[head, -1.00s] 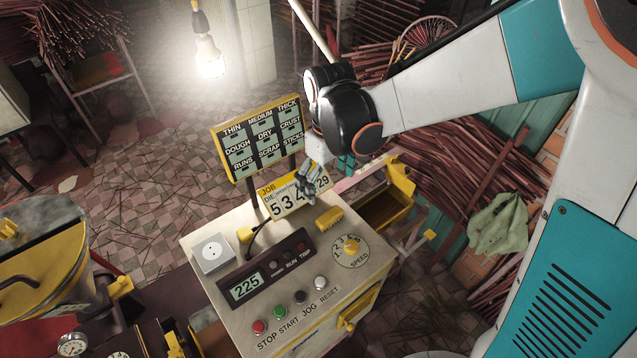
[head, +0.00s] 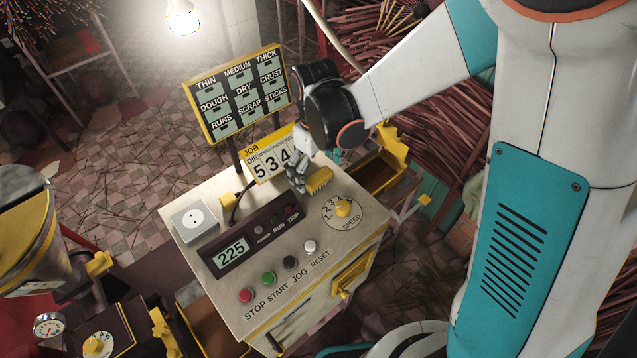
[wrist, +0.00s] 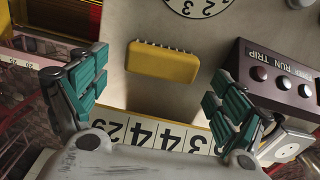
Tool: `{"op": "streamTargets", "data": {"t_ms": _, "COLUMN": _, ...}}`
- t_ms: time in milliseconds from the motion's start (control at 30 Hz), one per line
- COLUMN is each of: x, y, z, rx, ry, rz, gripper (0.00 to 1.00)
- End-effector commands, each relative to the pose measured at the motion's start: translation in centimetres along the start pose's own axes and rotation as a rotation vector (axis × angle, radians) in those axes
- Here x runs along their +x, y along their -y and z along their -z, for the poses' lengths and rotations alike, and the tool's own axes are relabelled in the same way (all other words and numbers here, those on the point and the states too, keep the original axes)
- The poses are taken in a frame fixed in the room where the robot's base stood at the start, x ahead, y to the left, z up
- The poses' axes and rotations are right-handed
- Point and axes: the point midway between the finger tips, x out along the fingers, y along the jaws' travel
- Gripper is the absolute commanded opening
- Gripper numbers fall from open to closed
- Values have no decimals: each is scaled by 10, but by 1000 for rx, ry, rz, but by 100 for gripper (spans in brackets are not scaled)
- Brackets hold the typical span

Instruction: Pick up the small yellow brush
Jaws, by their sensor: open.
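The small yellow brush (head: 319,180) lies on the control cabinet's pale top, between the job number board and the speed dial. In the wrist view the brush (wrist: 162,62) shows a yellow block back with a row of short bristles along one long edge. My gripper (head: 300,180) is just left of the brush in the head view. In the wrist view my gripper (wrist: 160,95) has its two teal-padded fingers wide apart and empty, with the brush centred beyond the fingertips and not touched.
The job board (head: 270,160) stands close by my gripper. The dark display panel (head: 258,238), speed dial (head: 343,210) and push buttons (head: 268,279) are on the same top. A white socket box (head: 195,219) sits at its left corner. A yellow open bin (head: 381,172) hangs at the right.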

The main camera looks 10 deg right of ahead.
Motion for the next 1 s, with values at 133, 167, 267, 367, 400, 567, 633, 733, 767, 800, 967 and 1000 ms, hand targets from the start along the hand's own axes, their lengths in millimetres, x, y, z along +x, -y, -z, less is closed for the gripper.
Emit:
{"op": "streamTargets", "data": {"t_ms": 133, "x": 22, "y": 0, "z": 0, "rx": 0, "ry": 0, "rz": 0, "gripper": 90}}
{"op": "streamTargets", "data": {"t_ms": 167, "x": 23, "y": 0, "z": 0, "rx": 0, "ry": 0, "rz": 0, "gripper": 90}}
{"op": "streamTargets", "data": {"t_ms": 267, "x": 23, "y": 0, "z": 0, "rx": 0, "ry": 0, "rz": 0, "gripper": 90}}
{"op": "streamTargets", "data": {"t_ms": 367, "x": 22, "y": 0, "z": 0, "rx": 0, "ry": 0, "rz": 0, "gripper": 90}}
{"op": "streamTargets", "data": {"t_ms": 400, "x": 22, "y": 0, "z": 0, "rx": 0, "ry": 0, "rz": 0, "gripper": 85}}
{"op": "streamTargets", "data": {"t_ms": 567, "x": 22, "y": 0, "z": 0, "rx": 0, "ry": 0, "rz": 0, "gripper": 49}}
{"op": "streamTargets", "data": {"t_ms": 633, "x": 22, "y": 0, "z": 0, "rx": 0, "ry": 0, "rz": 0, "gripper": 42}}
{"op": "streamTargets", "data": {"t_ms": 733, "x": 22, "y": 0, "z": 0, "rx": 0, "ry": 0, "rz": 0, "gripper": 42}}
{"op": "streamTargets", "data": {"t_ms": 767, "x": 22, "y": 0, "z": 0, "rx": 0, "ry": 0, "rz": 0, "gripper": 42}}
{"op": "streamTargets", "data": {"t_ms": 800, "x": 22, "y": 0, "z": 0, "rx": 0, "ry": 0, "rz": 0, "gripper": 42}}
{"op": "streamTargets", "data": {"t_ms": 967, "x": 21, "y": 0, "z": 0, "rx": 0, "ry": 0, "rz": 0, "gripper": 42}}
{"op": "streamTargets", "data": {"t_ms": 1000, "x": 19, "y": 0, "z": 0, "rx": 0, "ry": 0, "rz": 0, "gripper": 42}}
